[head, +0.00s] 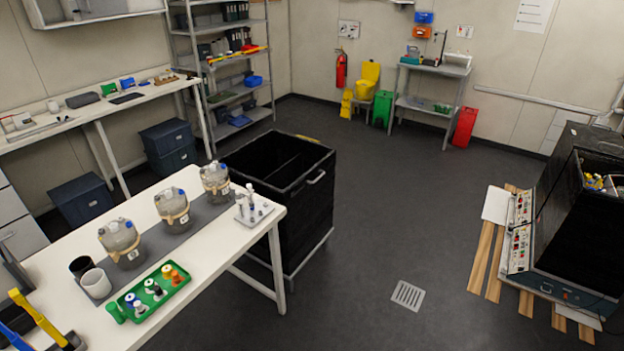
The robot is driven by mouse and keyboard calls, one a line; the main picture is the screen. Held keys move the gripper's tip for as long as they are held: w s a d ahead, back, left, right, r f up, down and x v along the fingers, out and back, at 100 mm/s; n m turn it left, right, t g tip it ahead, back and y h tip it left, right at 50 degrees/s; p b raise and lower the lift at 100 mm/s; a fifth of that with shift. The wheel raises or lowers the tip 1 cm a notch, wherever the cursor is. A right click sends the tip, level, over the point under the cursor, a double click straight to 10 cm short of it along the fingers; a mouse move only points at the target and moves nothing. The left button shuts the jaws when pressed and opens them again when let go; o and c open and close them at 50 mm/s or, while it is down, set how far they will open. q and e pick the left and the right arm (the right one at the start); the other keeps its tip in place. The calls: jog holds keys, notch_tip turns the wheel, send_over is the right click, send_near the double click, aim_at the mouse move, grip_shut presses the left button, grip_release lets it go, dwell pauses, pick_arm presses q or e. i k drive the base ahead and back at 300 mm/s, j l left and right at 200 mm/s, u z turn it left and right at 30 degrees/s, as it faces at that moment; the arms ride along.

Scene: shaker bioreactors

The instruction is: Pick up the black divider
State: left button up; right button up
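A dark upright panel-like thing (12,272) is cut by the left edge, beside the table. A thin black flat thing (127,98) lies on the back bench. Neither of my grippers shows in the head view.
Several round grey vessels (122,243) stand on a grey mat on the table, near a green tray (149,296) of coloured-cap bottles. A black machine (580,225) stands at right on wooden boards (483,258). The floor between is clear, with a drain grate (408,295).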

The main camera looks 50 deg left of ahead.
aim_at(280, 178)
jog(key=u, duration=2.05)
jog(key=i+l+u, duration=0.2)
jog(key=i+l, duration=0.9)
